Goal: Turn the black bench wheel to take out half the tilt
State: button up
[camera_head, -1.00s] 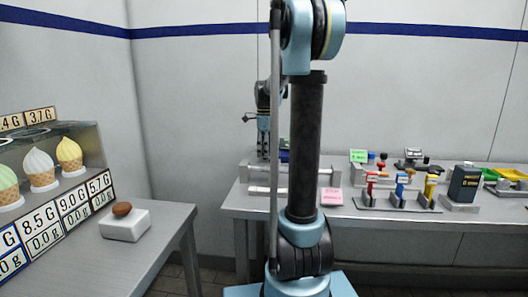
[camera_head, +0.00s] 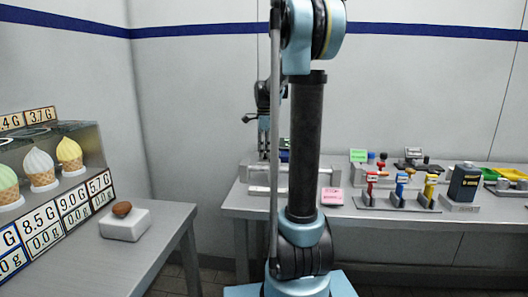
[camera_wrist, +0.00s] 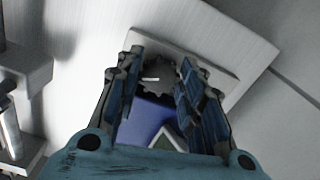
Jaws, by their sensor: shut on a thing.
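The black bench wheel (camera_wrist: 157,89) shows in the wrist view as a dark, notched disc with a short white mark on it. My gripper (camera_wrist: 160,68) has one finger on each side of the wheel and is shut on it. A blue surface with a green and white patch (camera_wrist: 150,122) lies between the fingers, nearer the wrist. In the head view my gripper (camera_head: 264,138) points down over the left end of the back bench, partly behind my own arm. The wheel is hidden there.
The back bench (camera_head: 232,200) holds a pink note (camera_head: 332,194), several coloured-handled tools (camera_head: 398,190) and a dark box (camera_head: 464,183). A side table (camera_head: 168,245) on the left carries ice-cream cones (camera_head: 40,168) and a brown lump on a white block (camera_head: 124,222).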

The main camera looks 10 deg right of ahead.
jog(key=shift+w, duration=0.1)
jog(key=o, duration=1.1)
jog(key=shift+c, duration=0.2)
notch_tip(320, 180, up, 12)
